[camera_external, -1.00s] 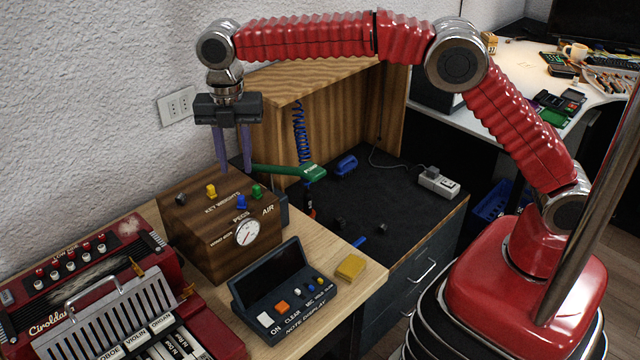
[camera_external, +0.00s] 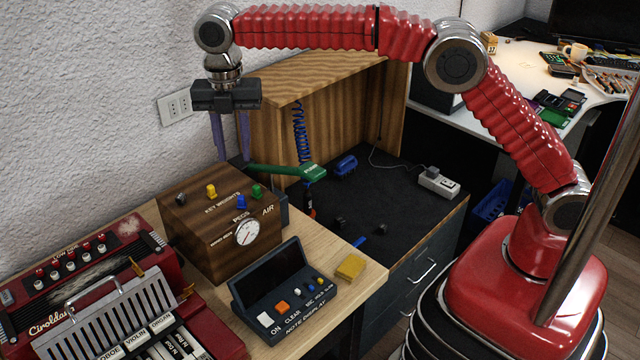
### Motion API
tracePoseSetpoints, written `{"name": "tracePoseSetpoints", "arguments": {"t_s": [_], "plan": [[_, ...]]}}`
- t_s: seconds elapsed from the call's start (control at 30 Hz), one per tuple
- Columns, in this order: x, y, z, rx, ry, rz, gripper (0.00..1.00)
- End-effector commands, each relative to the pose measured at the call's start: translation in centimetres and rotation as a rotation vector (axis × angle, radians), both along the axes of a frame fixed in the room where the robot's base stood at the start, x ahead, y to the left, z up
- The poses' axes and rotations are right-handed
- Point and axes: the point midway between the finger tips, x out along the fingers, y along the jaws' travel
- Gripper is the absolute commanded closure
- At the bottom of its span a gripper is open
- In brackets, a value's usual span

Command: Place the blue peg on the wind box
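The wind box (camera_external: 212,246) is a dark wooden box with a round gauge on its front. A blue peg (camera_external: 241,202) stands on its top near the front edge, by the word PEGS. My gripper (camera_external: 233,158) hangs above and behind the box, clear of the peg. Its two purple fingers point down and are apart, with nothing seen between them. The fingertips are near the box's rear edge.
A yellow peg (camera_external: 211,191), a green peg (camera_external: 257,191) and a black peg (camera_external: 181,200) also stand on the box. A green-handled tool (camera_external: 290,171) lies behind it. The note display (camera_external: 280,290) is in front, and a red accordion (camera_external: 80,260) at left.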

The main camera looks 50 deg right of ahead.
Motion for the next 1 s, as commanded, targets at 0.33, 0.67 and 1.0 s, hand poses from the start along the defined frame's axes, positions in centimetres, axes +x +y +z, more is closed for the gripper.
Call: {"name": "tracePoseSetpoints", "arguments": {"t_s": [0.33, 0.67, 1.0], "plan": [[0.1, -1.5, 1.1, 0.008, -0.011, -0.060, 0.70], [-0.7, -9.3, 5.5, 0.058, -0.065, -0.400, 0.70], [-3.8, -18.0, 8.6, 0.124, -0.118, -0.791, 0.70]]}}
